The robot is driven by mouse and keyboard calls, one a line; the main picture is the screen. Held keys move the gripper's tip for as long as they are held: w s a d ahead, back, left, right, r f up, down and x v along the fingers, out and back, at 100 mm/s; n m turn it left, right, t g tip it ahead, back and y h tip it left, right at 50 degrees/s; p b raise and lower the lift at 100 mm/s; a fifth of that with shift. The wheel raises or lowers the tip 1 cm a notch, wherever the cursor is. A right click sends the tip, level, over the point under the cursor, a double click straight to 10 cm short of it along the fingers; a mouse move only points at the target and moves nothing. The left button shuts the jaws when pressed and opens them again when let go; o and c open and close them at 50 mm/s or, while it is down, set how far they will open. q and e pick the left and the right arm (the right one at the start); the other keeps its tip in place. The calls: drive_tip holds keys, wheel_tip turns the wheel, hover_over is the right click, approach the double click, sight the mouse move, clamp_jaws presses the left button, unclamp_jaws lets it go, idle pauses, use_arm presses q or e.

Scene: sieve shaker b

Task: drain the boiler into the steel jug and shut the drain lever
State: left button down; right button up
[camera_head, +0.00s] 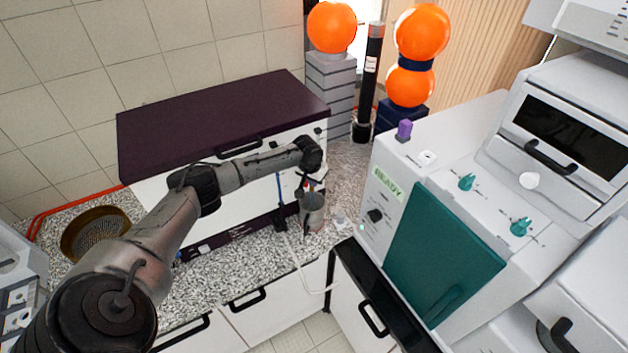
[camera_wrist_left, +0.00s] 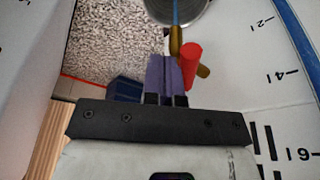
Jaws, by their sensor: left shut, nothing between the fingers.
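The boiler (camera_head: 215,118) is a wide white box with a dark purple top, on the speckled counter. The steel jug (camera_head: 312,212) stands at its right front, partly under my left gripper (camera_head: 308,183). In the left wrist view, the brass drain tap (camera_wrist_left: 176,42) has a red lever (camera_wrist_left: 191,66). A thin blue stream runs from the tap into the jug (camera_wrist_left: 186,14). My left gripper (camera_wrist_left: 163,62) is shut and empty, its purple fingers close beside the lever; I cannot tell whether they touch. My right gripper is not in view.
A blue gauge tube (camera_wrist_left: 292,38) with a printed scale runs up the boiler's front. A thin pale hose (camera_head: 299,263) hangs over the counter edge. A round sieve (camera_head: 95,232) lies at the left. A white machine with a teal door (camera_head: 440,250) stands at the right.

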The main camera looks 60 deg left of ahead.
use_arm(q)
drive_tip(key=shift+s+a, duration=0.1)
idle(0.5)
drive_tip(key=shift+s+a, duration=0.15)
drive_tip(key=shift+s, duration=0.05)
drive_tip(key=shift+a+p, duration=0.1)
drive_tip(key=shift+p, duration=0.3)
idle(6.2)
drive_tip(key=shift+s+a, duration=0.3)
drive_tip(key=shift+a, duration=0.1)
